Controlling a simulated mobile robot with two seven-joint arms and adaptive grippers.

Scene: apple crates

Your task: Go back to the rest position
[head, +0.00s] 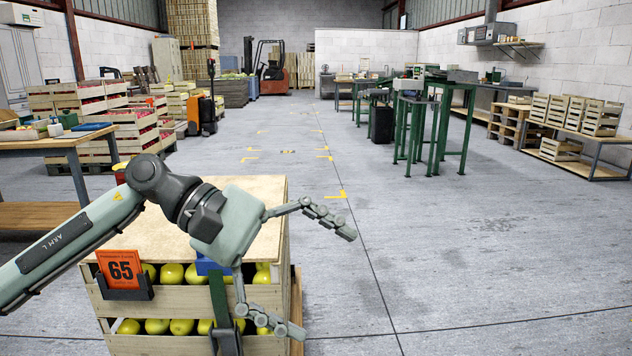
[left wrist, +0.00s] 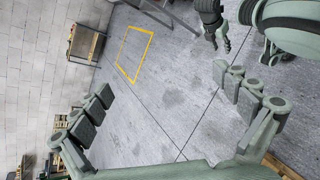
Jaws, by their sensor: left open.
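My left gripper (head: 322,283) is open and empty. It hangs in front of and above the right part of a stack of wooden apple crates (head: 190,294). Its two fingers are spread wide, one pointing right over the floor, the other lower, near the crate's right front corner. In the left wrist view both fingers of this gripper (left wrist: 162,82) stand apart with only floor between them. What looks like my right gripper (left wrist: 218,38) shows small at the top of the left wrist view; its opening is unclear. It is absent from the head view.
A workbench (head: 60,143) stands left. Green stands (head: 436,125) are further off at right. The floor (head: 460,260) right of the stack is clear.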

